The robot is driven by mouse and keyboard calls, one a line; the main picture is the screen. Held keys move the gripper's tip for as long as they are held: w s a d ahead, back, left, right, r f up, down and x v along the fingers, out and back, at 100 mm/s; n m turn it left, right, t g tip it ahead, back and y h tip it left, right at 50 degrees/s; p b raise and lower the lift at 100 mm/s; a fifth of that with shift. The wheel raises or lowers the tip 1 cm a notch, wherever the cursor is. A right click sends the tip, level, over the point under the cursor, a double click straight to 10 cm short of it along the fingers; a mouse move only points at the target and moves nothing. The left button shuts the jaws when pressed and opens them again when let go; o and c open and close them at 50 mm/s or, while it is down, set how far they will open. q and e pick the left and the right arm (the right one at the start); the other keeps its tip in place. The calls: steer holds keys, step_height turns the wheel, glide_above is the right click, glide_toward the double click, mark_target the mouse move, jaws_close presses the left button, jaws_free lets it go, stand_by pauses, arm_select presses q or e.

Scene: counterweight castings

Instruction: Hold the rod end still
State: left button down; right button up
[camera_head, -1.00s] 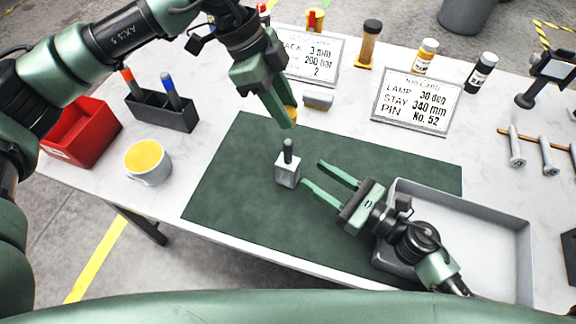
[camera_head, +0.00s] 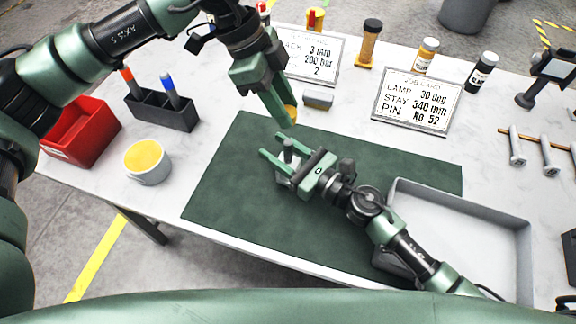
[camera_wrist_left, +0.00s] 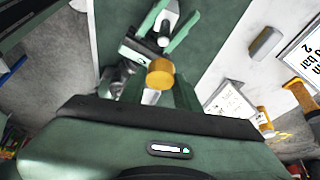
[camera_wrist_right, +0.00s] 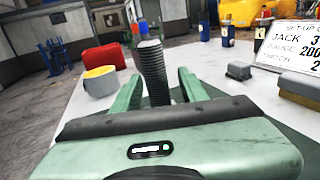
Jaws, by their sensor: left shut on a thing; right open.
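A small grey block casting (camera_head: 283,183) stands on the green mat (camera_head: 235,205), with a dark upright rod (camera_head: 288,145) on top. My right gripper (camera_head: 276,147) is open with its fingers at either side of the rod. In the right wrist view the threaded rod (camera_wrist_right: 152,70) rises between the spread fingers; I cannot tell whether they touch it. My left gripper (camera_head: 287,119) is higher and farther back, shut on an amber-yellow piece (camera_head: 291,112). In the left wrist view this yellow piece (camera_wrist_left: 160,72) hides part of what lies beyond. The right gripper partly hides the block.
A grey tray (camera_head: 529,240) is at the right. A yellow-topped mug (camera_head: 148,162), a pen holder (camera_head: 165,115) and a red bin (camera_head: 80,135) are at the left. A small grey block (camera_head: 318,100) and two cards (camera_head: 415,102) lie behind. The mat's left part is clear.

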jaws_close()
stand_by(1.4)
